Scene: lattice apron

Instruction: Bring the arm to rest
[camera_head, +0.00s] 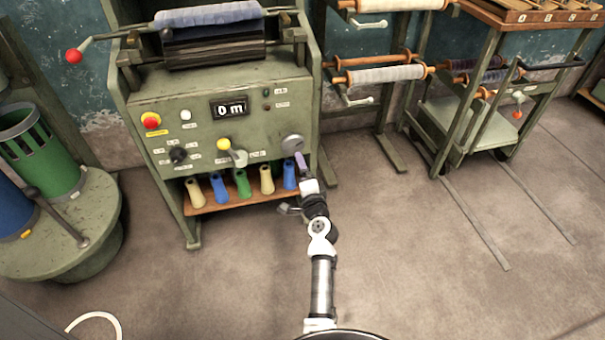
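My arm reaches up from the bottom edge toward the front of a green machine (225,95). My gripper (303,172) is at the machine's lower right corner, just below a round grey knob (292,143). A small purple piece (301,161) shows at the gripper's tip. I cannot tell whether it is held, touched or part of something behind. The fingers are too small and overlapped to tell open from shut. The arm is extended, with its elbow over the floor.
A shelf (240,198) with several coloured cones is just left of my gripper. The panel carries a red button (151,121) and a "0 m" display (229,108). A roller rack (380,75) and a cart (490,125) stand right. Open floor (430,260) lies right of my arm.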

